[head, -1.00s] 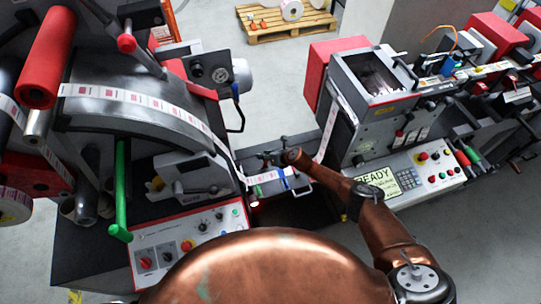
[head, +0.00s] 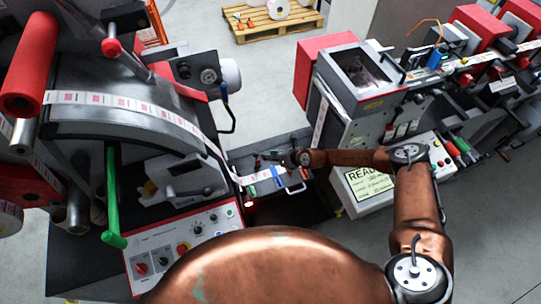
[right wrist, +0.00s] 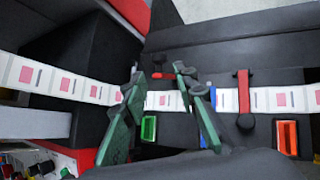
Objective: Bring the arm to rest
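My right arm reaches in from the lower right in the head view. Its gripper (head: 272,157) is over the small table between the two machines. In the right wrist view the two dark green fingers (right wrist: 161,74) stand apart with a gap between them. The white label web with pink prints (right wrist: 278,99) runs across behind the fingers, and I see nothing gripped. The web also shows in the head view (head: 120,101), curving down to the small table. My left gripper is not in view.
The control panel with knobs (head: 185,247) stands at lower left. The READY screen (head: 368,183) sits close beneath my right arm. A green handle (head: 113,200) hangs at left. A pallet (head: 270,24) lies at the back, with open floor before it.

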